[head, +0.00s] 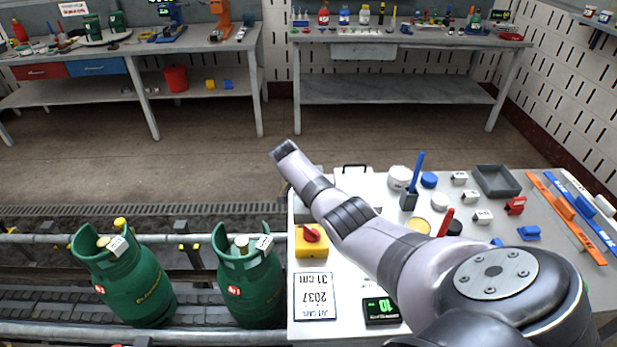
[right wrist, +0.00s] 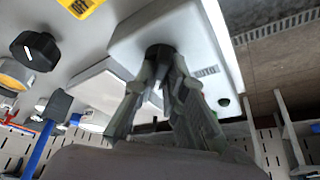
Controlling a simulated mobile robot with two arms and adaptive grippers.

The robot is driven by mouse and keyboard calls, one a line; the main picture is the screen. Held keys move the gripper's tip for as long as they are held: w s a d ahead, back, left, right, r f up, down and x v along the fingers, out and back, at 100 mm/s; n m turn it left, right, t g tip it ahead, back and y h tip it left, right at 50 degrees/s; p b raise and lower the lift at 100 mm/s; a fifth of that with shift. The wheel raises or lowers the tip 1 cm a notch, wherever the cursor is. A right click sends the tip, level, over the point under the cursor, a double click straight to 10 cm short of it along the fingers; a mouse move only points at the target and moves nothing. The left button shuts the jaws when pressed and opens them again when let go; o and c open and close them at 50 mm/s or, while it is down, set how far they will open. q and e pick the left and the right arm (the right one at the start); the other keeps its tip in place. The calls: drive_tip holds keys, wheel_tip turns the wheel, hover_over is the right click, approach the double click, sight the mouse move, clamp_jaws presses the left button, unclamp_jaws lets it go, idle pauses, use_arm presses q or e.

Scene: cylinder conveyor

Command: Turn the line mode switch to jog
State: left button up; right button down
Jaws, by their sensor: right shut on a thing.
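The mode switch is a black knob (right wrist: 160,52) on a white box (right wrist: 128,40) in the right wrist view. The label AUTO (right wrist: 207,71) is on the box, right of the knob. My right gripper (right wrist: 158,72) is shut on the knob, with one finger on each side. A pale mark shows between the fingers, but I cannot tell which way the knob points. No JOG label is readable. My left gripper is not in view.
A yellow box with a red knob (head: 311,240) and a green-lit display (head: 381,311) stand on the white table (head: 350,280). Two green cylinders (head: 135,285) (head: 250,285) stand on the conveyor at left. Several small items fill the table's right side.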

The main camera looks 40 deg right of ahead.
drive_tip(key=c, duration=1.6)
unclamp_jaws()
drive_tip(key=shift+c, duration=0.2)
drive_tip(key=v, duration=1.2)
drive_tip(key=shift+d, duration=0.1)
